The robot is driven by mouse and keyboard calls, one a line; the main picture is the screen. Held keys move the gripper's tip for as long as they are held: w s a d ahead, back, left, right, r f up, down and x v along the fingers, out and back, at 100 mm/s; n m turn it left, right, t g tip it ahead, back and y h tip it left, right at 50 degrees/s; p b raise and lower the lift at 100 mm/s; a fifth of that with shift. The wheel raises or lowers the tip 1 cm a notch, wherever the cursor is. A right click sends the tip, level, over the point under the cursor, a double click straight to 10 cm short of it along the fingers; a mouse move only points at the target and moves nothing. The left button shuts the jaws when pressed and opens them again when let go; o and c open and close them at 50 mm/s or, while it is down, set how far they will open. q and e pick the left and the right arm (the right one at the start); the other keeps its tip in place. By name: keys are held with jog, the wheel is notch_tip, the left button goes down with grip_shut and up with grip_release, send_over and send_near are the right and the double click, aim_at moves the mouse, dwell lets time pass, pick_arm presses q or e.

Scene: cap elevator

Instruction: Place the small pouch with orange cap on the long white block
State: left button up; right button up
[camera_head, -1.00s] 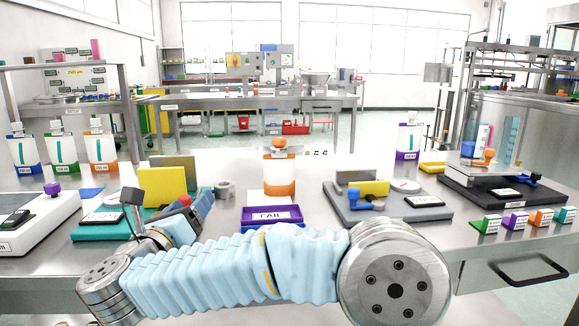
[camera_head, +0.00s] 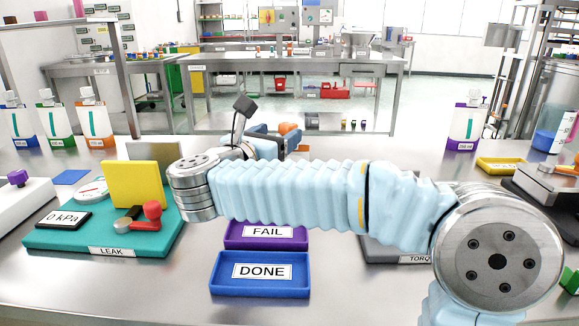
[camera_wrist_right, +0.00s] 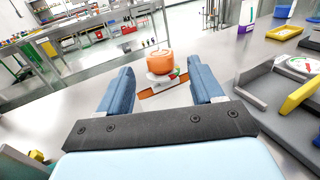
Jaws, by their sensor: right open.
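The small pouch with orange cap (camera_wrist_right: 162,62) stands between the two blue fingers of my right gripper (camera_wrist_right: 158,80) in the right wrist view. The fingers are open, with a gap on each side of the cap. In the head view only the orange cap (camera_head: 288,128) shows clearly, at my right gripper (camera_head: 278,140); my arm and gripper hide most of the pouch body. A white block (camera_head: 22,205) with a purple knob is cut off at the left edge; I cannot tell its full length. My left gripper is not in view.
A teal LEAK station (camera_head: 105,235) with a yellow block stands at left. A purple FAIL tray (camera_head: 240,240) and blue DONE tray (camera_head: 262,287) lie in front of my arm. Several white pouches (camera_head: 55,125) stand at back left. A grey station (camera_head: 385,250) is partly hidden.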

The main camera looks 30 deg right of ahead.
aim_at(291, 124)
jog(key=shift+x, duration=0.95)
jog(key=p+x, duration=0.1)
jog(key=x, duration=0.1)
jog(key=p+x, duration=0.1)
jog(key=x, duration=0.1)
jog(key=shift+w+d+r, duration=0.1)
jog(key=shift+d+r, duration=0.15)
jog(key=shift+w+d+f, duration=0.1)
jog(key=shift+w+d, duration=0.15)
jog(key=shift+c, duration=0.4)
grip_shut()
